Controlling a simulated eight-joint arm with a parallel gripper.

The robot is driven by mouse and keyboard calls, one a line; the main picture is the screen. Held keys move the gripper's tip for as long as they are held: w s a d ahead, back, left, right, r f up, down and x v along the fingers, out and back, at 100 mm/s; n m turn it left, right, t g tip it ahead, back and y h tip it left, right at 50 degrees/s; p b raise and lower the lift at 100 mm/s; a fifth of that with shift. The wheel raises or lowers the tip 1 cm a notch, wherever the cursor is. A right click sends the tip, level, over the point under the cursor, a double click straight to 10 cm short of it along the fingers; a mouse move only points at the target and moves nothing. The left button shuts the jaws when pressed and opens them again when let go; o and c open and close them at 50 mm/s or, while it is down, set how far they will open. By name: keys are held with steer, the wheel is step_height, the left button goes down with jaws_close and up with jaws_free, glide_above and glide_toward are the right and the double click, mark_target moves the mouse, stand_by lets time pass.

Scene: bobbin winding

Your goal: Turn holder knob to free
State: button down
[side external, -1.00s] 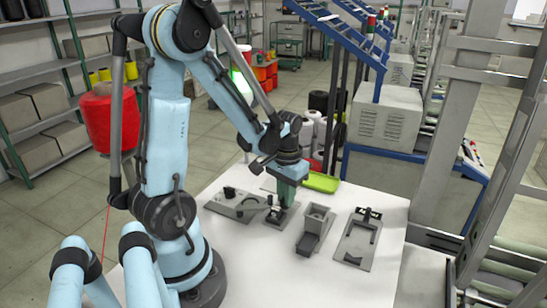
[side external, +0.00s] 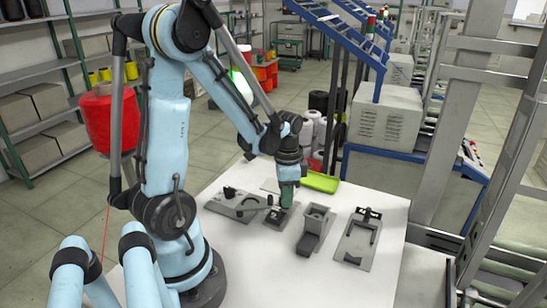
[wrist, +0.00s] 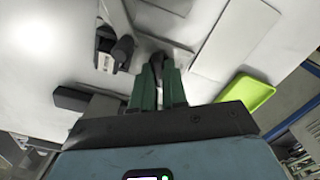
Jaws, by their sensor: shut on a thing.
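My gripper (side external: 287,205) points down at the small grey holder plate (side external: 272,222) on the white table. In the wrist view, its green fingers (wrist: 158,80) are closed together around a small dark part, which I take to be the holder knob (wrist: 157,60). Most of the knob is hidden between the fingers, so its angle cannot be read. In the side view the fingers cover the knob.
A grey plate fixture (side external: 232,203) stands close on the left. A grey block-shaped fixture (side external: 315,228) and a flat frame fixture (side external: 357,240) stand to the right. A lime-green tray (side external: 321,182) lies behind. The table front (side external: 300,285) is clear.

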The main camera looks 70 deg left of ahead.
stand_by(0.4)
steer(key=c, duration=1.2)
jaws_free()
steer(key=shift+o, duration=0.2)
step_height(320, 180, up, 12)
steer(key=shift+r, duration=0.1)
steer(key=w+d+n+t, duration=0.1)
steer(key=d+n+t, duration=0.2)
steer(key=d+t, duration=0.4)
steer(key=d, duration=0.7)
steer(key=shift+w+r+n, duration=0.15)
steer(key=shift+n, duration=0.25)
